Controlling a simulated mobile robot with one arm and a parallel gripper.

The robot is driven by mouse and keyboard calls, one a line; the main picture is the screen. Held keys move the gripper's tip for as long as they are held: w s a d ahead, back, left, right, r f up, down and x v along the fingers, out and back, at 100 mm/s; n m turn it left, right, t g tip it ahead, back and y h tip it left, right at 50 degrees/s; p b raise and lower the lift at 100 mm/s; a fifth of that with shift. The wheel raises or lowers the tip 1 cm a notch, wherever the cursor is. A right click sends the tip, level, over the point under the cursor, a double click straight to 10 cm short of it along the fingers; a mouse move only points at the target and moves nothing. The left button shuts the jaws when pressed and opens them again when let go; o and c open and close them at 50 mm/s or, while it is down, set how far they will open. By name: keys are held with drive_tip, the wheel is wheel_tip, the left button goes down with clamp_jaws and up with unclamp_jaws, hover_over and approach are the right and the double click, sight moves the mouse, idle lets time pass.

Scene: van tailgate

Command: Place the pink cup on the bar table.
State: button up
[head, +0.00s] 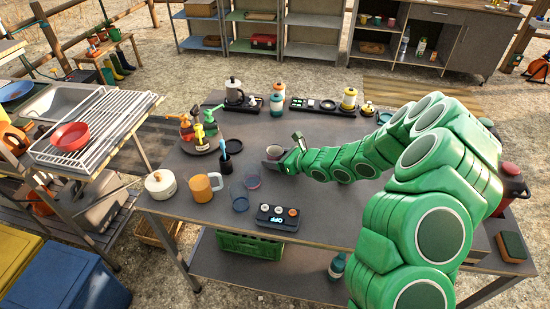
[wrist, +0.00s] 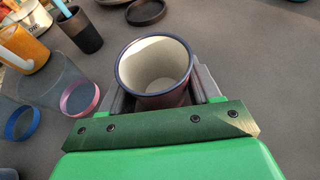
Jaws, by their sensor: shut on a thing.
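The pink cup (wrist: 155,72) has a pale inside, a dark rim and a dull pink outer wall. It is upright between the two grey fingers of my gripper (wrist: 160,95), which is shut on it. In the head view the cup (head: 274,150) shows small at the tip of my green arm, with my gripper (head: 277,160) around its lower part. They are over the middle of the dark grey table (head: 325,200). I cannot tell whether the cup's base touches the top. No label shows whether this is the bar table.
A black control box (head: 278,217) lies in front.

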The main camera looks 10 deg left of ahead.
drive_tip(key=shift+f, duration=0.1)
drive_tip(key=o, duration=1.1)
drive_tip(key=shift+d+r, duration=0.25)
drive_tip(key=shift+d, duration=0.05)
drive_tip(key=shift+v, duration=5.7)
drive_tip(key=shift+a+r, duration=0.1)
